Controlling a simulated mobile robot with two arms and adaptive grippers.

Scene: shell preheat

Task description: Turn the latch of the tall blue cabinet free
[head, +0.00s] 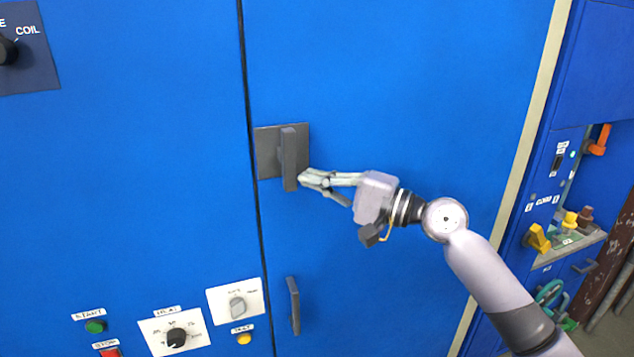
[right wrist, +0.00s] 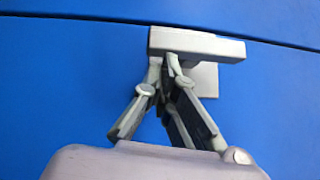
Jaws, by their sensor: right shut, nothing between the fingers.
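The tall blue cabinet (head: 400,80) fills most of the head view. Its latch (head: 289,158) is a dark grey upright bar on a grey square plate (head: 266,140), beside the door seam. My right gripper (head: 304,177) is shut and empty, its fingertips at the lower right side of the latch bar. In the right wrist view the shut fingertips (right wrist: 168,58) lie close against the latch bar (right wrist: 197,43); I cannot tell whether they touch it. My left gripper is not in view.
Below the latch is a dark vertical door handle (head: 294,305). Several knobs and buttons, such as a black dial (head: 176,337), sit at the lower left. At the right, another blue panel carries an orange lever (head: 599,140) and a yellow one (head: 537,238).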

